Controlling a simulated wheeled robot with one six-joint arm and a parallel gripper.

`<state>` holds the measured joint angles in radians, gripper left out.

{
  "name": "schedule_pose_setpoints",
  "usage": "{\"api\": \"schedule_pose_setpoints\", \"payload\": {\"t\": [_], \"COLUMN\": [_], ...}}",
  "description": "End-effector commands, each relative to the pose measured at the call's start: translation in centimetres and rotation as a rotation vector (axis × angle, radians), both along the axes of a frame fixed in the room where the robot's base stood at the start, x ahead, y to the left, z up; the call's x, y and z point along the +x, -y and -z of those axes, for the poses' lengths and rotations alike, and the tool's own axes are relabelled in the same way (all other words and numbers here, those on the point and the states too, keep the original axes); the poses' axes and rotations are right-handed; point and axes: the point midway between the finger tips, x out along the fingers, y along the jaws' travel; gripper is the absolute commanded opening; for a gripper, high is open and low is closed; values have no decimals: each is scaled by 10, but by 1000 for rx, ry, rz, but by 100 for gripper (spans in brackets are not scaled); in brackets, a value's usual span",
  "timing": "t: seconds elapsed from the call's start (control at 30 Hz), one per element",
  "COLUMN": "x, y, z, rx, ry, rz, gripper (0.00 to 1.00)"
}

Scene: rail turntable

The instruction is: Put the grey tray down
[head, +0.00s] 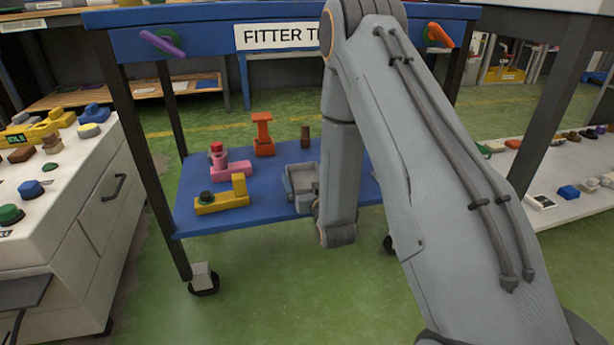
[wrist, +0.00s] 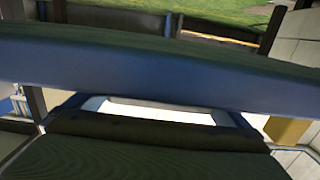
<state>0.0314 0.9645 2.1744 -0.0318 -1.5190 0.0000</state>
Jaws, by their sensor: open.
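The grey tray (head: 300,186) is a boxy grey piece on the front part of the blue lower shelf (head: 255,212) of the trolley, in the head view. My forearm stands in front of its right side and hides part of it. My gripper (wrist: 157,109) shows in the wrist view as two pale angled fingers, apart, with a dark ribbed surface below them. In the head view my gripper is largely hidden by my wrist, close to the tray. The wrist view does not show clearly whether the fingers still touch the tray.
On the shelf stand a yellow block (head: 224,200) with a dark knob, a pink piece (head: 232,169), an orange-red piece (head: 263,135) and a brown peg (head: 305,137). The trolley's blue top edge (head: 205,40) is above. A white cabinet (head: 62,210) stands left.

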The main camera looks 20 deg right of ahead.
Motion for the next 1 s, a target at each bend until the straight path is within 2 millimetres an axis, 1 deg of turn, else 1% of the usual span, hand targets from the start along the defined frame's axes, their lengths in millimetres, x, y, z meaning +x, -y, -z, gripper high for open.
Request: {"api": "schedule_pose_setpoints", "payload": {"t": [0.3,0.4,0.5,0.6,0.7,1.0], "x": [-64,-83,-97,-106,-111,-112], "y": [0,0,0,0,0,0], "z": [-5,-6,-6,-6,-6,-6], "rx": [0,0,0,0,0,0], "ry": [-6,-6,-5,-3,-2,-1], "rz": [0,1,1,0,0,0], "gripper": [100,100,100,100,100,100]}}
